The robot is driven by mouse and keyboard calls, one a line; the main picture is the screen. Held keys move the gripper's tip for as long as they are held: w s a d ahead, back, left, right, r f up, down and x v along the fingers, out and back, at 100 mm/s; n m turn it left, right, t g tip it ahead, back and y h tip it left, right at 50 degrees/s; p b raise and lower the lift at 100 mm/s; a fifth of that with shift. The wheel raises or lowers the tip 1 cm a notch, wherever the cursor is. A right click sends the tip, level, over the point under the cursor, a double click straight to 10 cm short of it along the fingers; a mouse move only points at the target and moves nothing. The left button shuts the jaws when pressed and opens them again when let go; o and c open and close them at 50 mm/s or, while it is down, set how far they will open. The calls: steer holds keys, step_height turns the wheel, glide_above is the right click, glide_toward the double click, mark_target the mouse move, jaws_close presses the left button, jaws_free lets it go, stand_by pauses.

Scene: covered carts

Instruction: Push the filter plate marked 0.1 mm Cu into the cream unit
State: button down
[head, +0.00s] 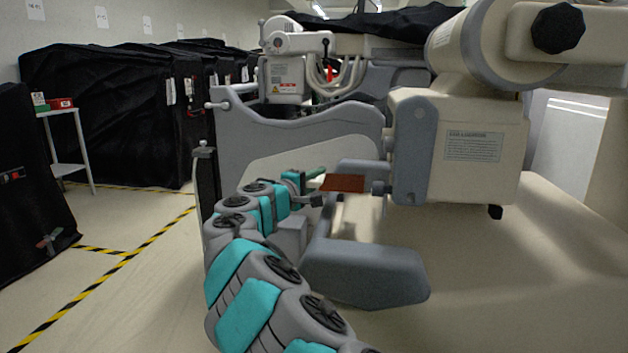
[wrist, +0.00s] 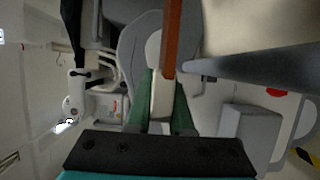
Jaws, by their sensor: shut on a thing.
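The filter plate (head: 342,183) is a thin copper-brown sheet, held roughly flat in the head view. Its marking is not readable. In the wrist view the plate (wrist: 172,38) shows nearly edge-on, with a pale tab between my fingers. My gripper (head: 314,186) is shut on it from the left; its green fingers also show in the wrist view (wrist: 163,115). The cream unit (head: 458,148) with a grey side panel is to the right of the plate. The plate's right edge is close to the unit's left side; I cannot tell if they touch.
A grey arm (head: 365,272) juts out below the plate, and a grey bar (head: 362,166) lies just behind it. A large grey panel (head: 290,135) stands behind my gripper. Black-covered carts (head: 110,110) and a small white table (head: 65,130) stand left.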

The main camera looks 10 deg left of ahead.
mark_target(341, 178)
steer(key=shift+s+d+b, duration=0.1)
steer(key=shift+d+b, duration=0.75)
steer(key=shift+d, duration=1.45)
steer(key=shift+d+b, duration=0.35)
steer(key=shift+d, duration=0.1)
